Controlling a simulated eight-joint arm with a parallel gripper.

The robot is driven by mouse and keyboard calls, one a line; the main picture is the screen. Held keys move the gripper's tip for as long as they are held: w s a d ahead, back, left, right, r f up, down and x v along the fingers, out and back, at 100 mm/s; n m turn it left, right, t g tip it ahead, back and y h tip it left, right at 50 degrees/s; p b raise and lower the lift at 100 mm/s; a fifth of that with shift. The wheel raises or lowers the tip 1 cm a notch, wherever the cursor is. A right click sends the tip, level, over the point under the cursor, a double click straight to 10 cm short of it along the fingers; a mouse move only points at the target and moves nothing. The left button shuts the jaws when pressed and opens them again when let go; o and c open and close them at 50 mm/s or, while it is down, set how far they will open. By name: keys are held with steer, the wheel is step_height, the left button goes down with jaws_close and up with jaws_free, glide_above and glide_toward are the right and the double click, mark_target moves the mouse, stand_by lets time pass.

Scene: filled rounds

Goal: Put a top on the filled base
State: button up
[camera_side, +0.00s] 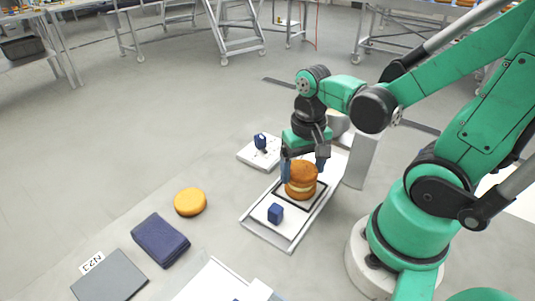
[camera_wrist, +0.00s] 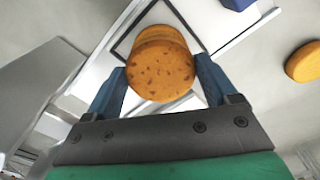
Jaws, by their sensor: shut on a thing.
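My gripper (camera_side: 305,170) points down and is shut on a speckled orange-brown round top (camera_wrist: 160,72), one blue finger on each side of it. In the side view the top (camera_side: 301,170) sits at or just above a pale filling layer over the filled base (camera_side: 300,196); I cannot tell whether they touch. In the wrist view the edge of another round (camera_wrist: 160,34) shows behind the top, mostly hidden by it. The base stands inside a dark square outline on a white tray (camera_side: 262,232).
A loose orange round (camera_side: 190,202) lies on the floor at left. A blue cube (camera_side: 275,213) sits on the tray near the base. A small white plate with a blue piece (camera_side: 260,143) stands behind. A folded dark blue cloth (camera_side: 160,240) and a grey panel (camera_side: 110,276) lie at front left.

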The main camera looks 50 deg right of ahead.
steer(key=shift+f, duration=0.35)
steer(key=o, duration=0.7)
steer(key=shift+c, duration=0.2)
steer(key=shift+r, duration=3.5)
steer(key=shift+w, duration=0.1)
steer(key=w+a+r+n+t, duration=0.1)
steer(key=w+a+n+t, duration=0.3)
steer(key=w+n+t, duration=0.2)
steer(key=shift+a+r+n+t, duration=0.15)
steer(key=shift+r+n+t, duration=0.15)
steer(key=shift+r+t, duration=0.15)
